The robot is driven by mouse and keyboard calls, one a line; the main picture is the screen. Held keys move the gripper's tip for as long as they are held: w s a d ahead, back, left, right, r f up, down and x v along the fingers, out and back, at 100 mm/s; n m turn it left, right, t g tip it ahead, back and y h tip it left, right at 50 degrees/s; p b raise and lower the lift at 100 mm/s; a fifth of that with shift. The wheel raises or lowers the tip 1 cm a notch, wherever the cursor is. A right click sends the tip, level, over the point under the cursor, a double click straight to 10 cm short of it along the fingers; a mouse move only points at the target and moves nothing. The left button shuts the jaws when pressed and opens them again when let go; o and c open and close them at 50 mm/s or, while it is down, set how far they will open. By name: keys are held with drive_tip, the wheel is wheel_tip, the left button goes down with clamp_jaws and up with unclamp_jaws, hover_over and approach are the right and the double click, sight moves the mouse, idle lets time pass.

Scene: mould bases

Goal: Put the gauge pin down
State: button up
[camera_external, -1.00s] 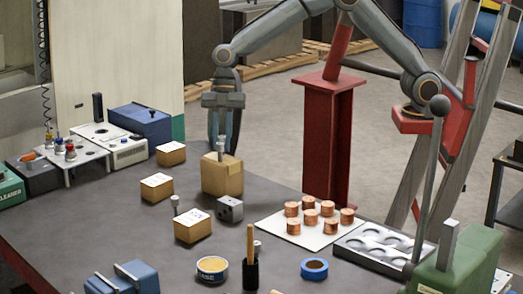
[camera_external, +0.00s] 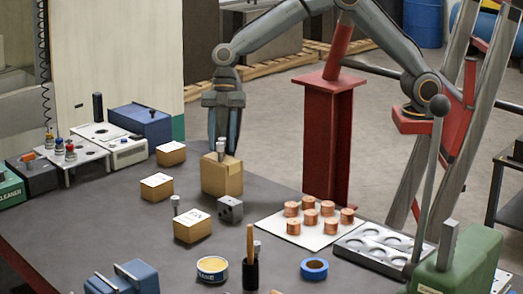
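A silver gauge pin (camera_external: 220,149) stands upright at the top of a tall tan block (camera_external: 222,177) near the back edge of the table. My gripper (camera_external: 224,150) points down right at this pin, with its dark fingers just behind or around it. I cannot tell whether the fingers touch the pin or how far apart they are. Another small silver pin (camera_external: 175,204) stands by a labelled tan box (camera_external: 193,227), and a similar silver top (camera_external: 257,247) shows beside a black holder with a wooden handle (camera_external: 250,262).
A small grey metal block (camera_external: 230,209) sits right by the tall block. Copper cylinders (camera_external: 311,216) stand on a white sheet, beside a grey tray with round recesses (camera_external: 343,249). Two tan boxes (camera_external: 171,154) (camera_external: 156,187) lie left.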

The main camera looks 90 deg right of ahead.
drive_tip(key=b+v, duration=0.4)
drive_tip(key=v, duration=0.7)
drive_tip(key=s+d+f+m+h, duration=0.1)
drive_tip(key=s+d+f+m, duration=0.4)
drive_tip(key=s, duration=0.5)
drive_tip(key=s+d+f+m+h, duration=0.2)
drive_tip(key=s+d+f+m, duration=0.3)
drive_tip(key=s+f, duration=0.3)
drive_tip(key=s+d+f+m+h, duration=0.1)
drive_tip(key=s+d+f+m, duration=0.4)
drive_tip(key=s, duration=0.8)
drive_tip(key=shift+d+f+m+t+h, duration=0.35)
drive_tip(key=shift+f+m, duration=0.3)
drive_tip(key=shift+m, duration=0.25)
wheel_tip(320, 180, up, 16)
drive_tip(key=t+p, duration=0.1)
drive_tip(key=p, duration=1.3)
drive_tip(key=shift+s+f, duration=0.15)
drive_tip(key=shift+s, duration=0.3)
drive_tip(key=shift+t, duration=0.25)
